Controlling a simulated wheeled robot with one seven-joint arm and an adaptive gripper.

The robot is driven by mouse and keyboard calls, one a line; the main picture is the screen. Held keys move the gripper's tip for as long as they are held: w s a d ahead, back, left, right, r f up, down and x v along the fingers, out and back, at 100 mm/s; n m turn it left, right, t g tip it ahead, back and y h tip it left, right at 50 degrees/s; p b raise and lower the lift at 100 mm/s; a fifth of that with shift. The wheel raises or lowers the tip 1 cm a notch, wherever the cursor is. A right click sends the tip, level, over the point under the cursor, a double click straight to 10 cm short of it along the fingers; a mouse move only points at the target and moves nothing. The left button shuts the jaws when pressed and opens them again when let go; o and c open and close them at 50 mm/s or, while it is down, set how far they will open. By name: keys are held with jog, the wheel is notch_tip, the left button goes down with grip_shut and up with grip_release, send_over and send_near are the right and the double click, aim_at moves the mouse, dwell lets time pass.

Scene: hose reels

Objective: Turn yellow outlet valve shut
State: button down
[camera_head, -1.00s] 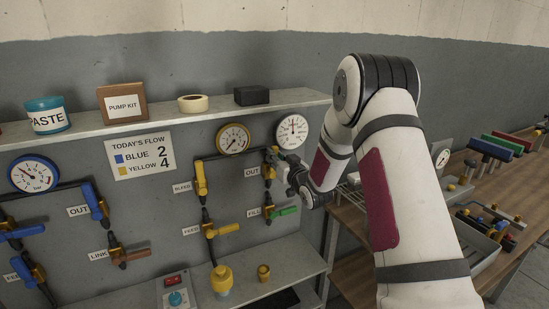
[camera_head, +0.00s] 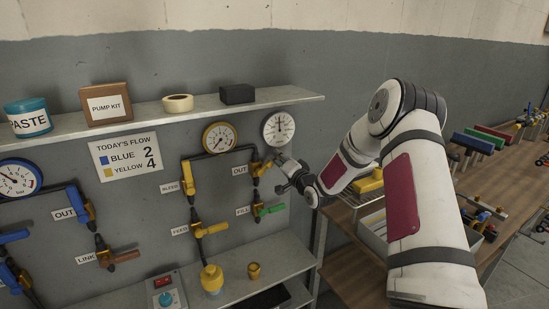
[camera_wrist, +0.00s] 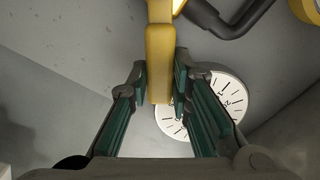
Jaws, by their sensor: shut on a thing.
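The yellow outlet valve (camera_head: 257,169) sits on the yellow line of the grey panel, beside the right-hand OUT label. In the wrist view its long yellow handle (camera_wrist: 159,62) runs down from the top edge between my gripper's dark green-padded fingers (camera_wrist: 162,78). My gripper (camera_head: 284,167) is shut on this handle, reaching in from the right in the head view. The handle's free end shows between the fingers. In the head view the handle is small and partly hidden by my gripper, so its exact angle is hard to tell.
A white gauge (camera_head: 279,129) is close above my gripper, and a yellow-rimmed gauge (camera_head: 219,138) is to its left. The green FILL valve (camera_head: 268,210) is below. A shelf (camera_head: 190,109) juts out above. A wooden bench (camera_head: 345,250) with a bin stands at right.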

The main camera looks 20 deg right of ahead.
jog(key=shift+d+f+m, duration=0.2)
jog(key=shift+f+m, duration=0.5)
jog(key=shift+m, duration=0.45)
jog(key=shift+d+f+m, duration=0.2)
jog(key=shift+f+m, duration=0.5)
jog(key=shift+m, duration=0.4)
jog(key=shift+d+f+m, duration=0.2)
jog(key=shift+f+m, duration=0.5)
jog(key=shift+m, duration=0.45)
jog(key=c, duration=1.4)
grip_release()
jog(key=shift+f, duration=0.1)
jog(key=shift+c, duration=0.2)
jog(key=s, duration=1.2)
jog(key=shift+d, duration=0.35)
jog(key=shift+w, duration=0.1)
